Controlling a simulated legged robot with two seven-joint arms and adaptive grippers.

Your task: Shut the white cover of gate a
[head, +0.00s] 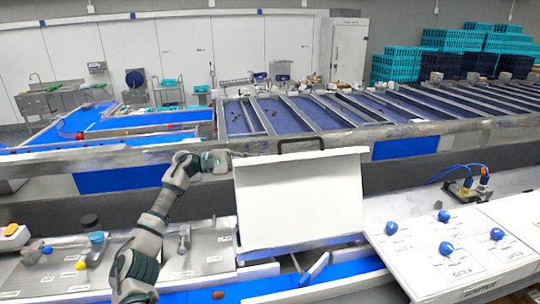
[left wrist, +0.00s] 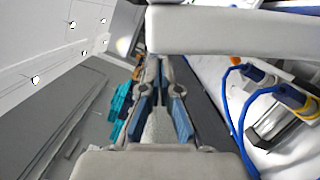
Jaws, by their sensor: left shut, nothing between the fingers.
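The white cover (head: 300,200) stands raised and tilted in the middle of the head view, with a dark handle (head: 300,142) at its top edge. In the left wrist view a white edge, apparently the cover's (left wrist: 235,32), crosses the top right, close to the fingers. My left gripper (head: 226,160) is at the cover's upper left corner; whether it touches is unclear. Its fingers show shut and empty in the left wrist view (left wrist: 155,75). A blue channel (head: 300,283) shows below the cover. My right gripper is not in view.
A white panel with blue knobs (head: 446,248) lies to the right. Behind it is a fitting with blue cables (head: 467,190). A steel bench with small knobs and jars (head: 97,241) lies at left. A long rail and blue conveyor lanes (head: 270,116) run behind the cover.

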